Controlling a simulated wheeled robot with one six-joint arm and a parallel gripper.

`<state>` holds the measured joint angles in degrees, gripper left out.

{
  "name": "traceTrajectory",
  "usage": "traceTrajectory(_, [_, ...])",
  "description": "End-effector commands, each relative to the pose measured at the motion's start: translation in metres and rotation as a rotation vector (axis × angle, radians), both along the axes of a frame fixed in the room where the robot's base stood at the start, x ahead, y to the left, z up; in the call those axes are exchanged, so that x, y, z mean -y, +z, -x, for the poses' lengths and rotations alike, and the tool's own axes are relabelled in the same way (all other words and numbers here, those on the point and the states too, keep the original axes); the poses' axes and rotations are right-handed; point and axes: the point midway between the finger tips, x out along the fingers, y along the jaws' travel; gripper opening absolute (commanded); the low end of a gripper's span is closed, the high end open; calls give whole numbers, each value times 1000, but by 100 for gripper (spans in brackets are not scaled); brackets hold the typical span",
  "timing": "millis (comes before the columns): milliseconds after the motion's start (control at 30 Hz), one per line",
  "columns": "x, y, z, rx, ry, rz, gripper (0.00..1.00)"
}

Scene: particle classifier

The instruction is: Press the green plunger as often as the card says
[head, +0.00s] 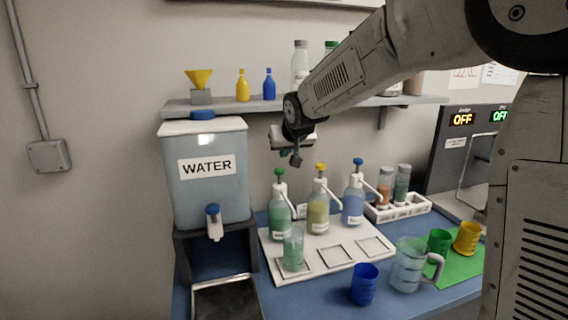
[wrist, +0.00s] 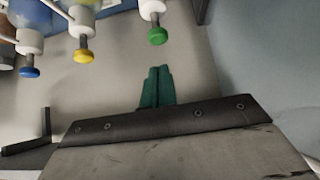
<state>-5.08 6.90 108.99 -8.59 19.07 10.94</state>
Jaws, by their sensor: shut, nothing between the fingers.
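The green plunger (head: 279,172) tops the leftmost pump bottle (head: 280,214), which holds green liquid and stands on the white tray (head: 290,275). In the wrist view the green plunger (wrist: 157,36) is just beyond my fingertips. My gripper (head: 296,158) is shut and empty, above and slightly right of the green plunger in the head view. The teal fingers (wrist: 155,88) lie together in the wrist view, apart from the plunger. A clear cup (head: 292,250) with some green in it stands in front of the green bottle. I cannot make out a readable card.
Pump bottles with a yellow plunger (head: 321,168) and a blue plunger (head: 358,162) stand to the right. The water tank (head: 206,180) is at left. A shelf (head: 230,106) runs behind. A blue cup (head: 364,284) and a clear jug (head: 408,266) stand in front.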

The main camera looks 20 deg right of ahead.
Motion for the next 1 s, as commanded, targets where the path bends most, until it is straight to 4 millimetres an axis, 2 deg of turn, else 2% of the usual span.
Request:
traceTrajectory(100, [0,18,17,3,0,0,0])
traceTrajectory(300, [1,33,34,1,0,0,0])
traceTrajectory(1000, [1,37,37,1,0,0,0])
